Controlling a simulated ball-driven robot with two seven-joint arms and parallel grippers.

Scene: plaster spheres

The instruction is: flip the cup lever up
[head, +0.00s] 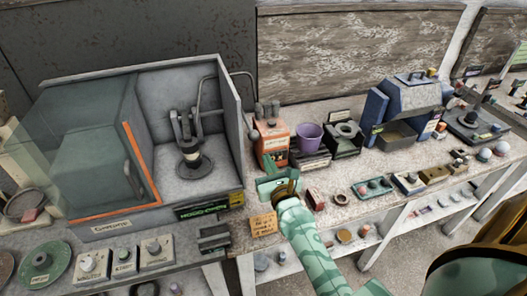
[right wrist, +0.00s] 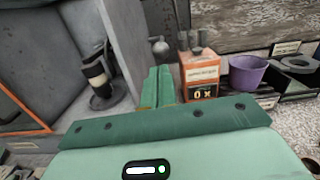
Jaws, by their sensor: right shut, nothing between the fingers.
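My right gripper (head: 268,184) is green and reaches over the bench just in front of the orange box. Its fingers (right wrist: 158,86) are together and empty in the right wrist view. A purple cup (head: 309,138) stands on a dark device right of the orange box; it also shows in the right wrist view (right wrist: 247,75). The orange box (head: 272,140) has dark upright parts on top and a small display (right wrist: 201,94) on its front. The gripper appears apart from both. I cannot tell which part is the cup lever or how it stands. My left gripper is not in view.
A grey booth (head: 232,115) with an open orange-edged glass door stands left, holding a dark stand (head: 193,160). A dark device with a ring (head: 346,130) and a blue machine (head: 405,105) stand right.

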